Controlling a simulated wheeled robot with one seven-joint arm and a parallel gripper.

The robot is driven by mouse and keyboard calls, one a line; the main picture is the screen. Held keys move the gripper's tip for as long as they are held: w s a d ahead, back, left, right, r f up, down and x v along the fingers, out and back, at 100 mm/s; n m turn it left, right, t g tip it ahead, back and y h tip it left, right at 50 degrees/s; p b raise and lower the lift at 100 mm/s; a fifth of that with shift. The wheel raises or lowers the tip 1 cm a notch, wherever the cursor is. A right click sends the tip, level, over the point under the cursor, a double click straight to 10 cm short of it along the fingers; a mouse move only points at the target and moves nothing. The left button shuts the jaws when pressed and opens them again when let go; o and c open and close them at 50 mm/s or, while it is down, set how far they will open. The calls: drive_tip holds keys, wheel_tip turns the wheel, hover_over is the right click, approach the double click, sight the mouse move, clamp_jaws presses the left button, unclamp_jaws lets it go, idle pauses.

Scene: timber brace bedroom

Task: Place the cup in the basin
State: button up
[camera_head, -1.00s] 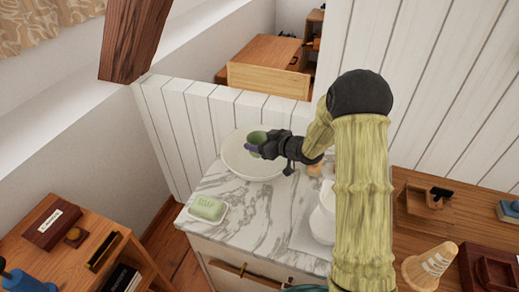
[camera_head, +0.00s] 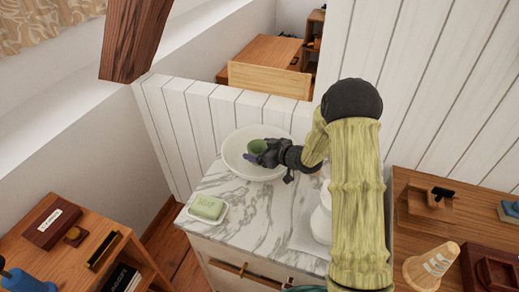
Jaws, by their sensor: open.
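The green cup (camera_head: 257,146) is inside the white round basin (camera_head: 232,160), seen against its inner wall. The basin stands on the marble washstand top (camera_head: 245,207) at its back. My gripper (camera_head: 255,157) is open over the basin, right beside the cup's near side. The dark fingers partly hide the cup's lower part, so I cannot tell whether they touch it.
A green soap bar (camera_head: 207,207) in a white dish lies front left on the marble. A white pitcher (camera_head: 321,222) stands right, partly behind my arm. A white plank partition (camera_head: 215,108) rises behind the basin.

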drive_tip(key=shift+r, duration=0.2)
drive_tip(key=v, duration=1.2)
